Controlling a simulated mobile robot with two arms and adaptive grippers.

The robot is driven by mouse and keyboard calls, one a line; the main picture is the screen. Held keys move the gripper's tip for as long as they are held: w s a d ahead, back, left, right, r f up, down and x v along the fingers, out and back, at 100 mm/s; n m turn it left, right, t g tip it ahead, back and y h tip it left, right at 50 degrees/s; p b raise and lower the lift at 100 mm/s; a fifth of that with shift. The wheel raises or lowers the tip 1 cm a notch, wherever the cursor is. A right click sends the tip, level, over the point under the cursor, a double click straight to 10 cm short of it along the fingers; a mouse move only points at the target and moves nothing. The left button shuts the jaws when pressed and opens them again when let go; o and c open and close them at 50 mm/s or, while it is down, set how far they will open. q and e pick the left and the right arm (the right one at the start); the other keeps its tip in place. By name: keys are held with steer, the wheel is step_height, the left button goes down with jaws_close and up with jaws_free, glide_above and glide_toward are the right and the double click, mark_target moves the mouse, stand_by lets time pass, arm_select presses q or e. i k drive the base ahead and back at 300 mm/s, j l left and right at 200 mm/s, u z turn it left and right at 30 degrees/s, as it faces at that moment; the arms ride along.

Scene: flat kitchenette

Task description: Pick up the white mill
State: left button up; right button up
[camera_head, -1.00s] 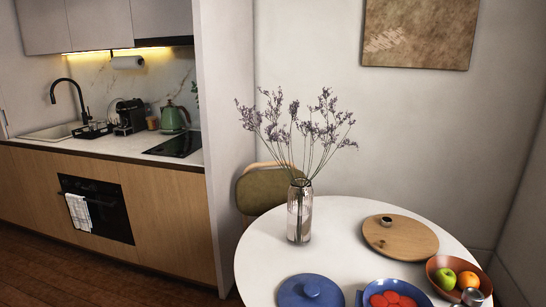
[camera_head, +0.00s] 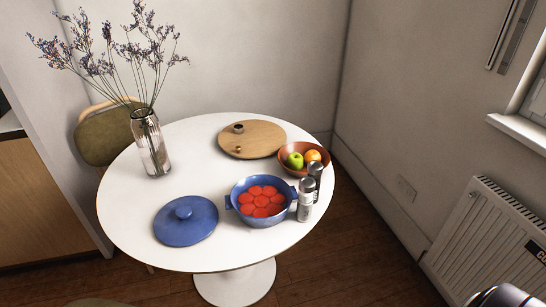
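Two mills stand upright side by side near the right edge of the round table. The front mill (camera_head: 305,200) has a light, whitish body and a grey metal top. The other mill (camera_head: 316,176) is darker, stands just behind it to the right and is partly hidden by it. The front mill stands close to the right handle of the blue pot. Neither of my grippers shows in the head view. A grey and black rounded part in the bottom right corner may belong to my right arm; no fingers are visible on it.
The white round table (camera_head: 130,205) holds a blue pot (camera_head: 262,219) with red slices, a blue lid (camera_head: 185,221), a wooden board (camera_head: 262,136), a fruit bowl (camera_head: 288,162) and a flower vase (camera_head: 150,150). A chair (camera_head: 100,140) stands behind left; a radiator (camera_head: 485,240) is right.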

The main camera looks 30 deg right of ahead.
mark_target(306, 184)
steer(key=z, duration=1.15)
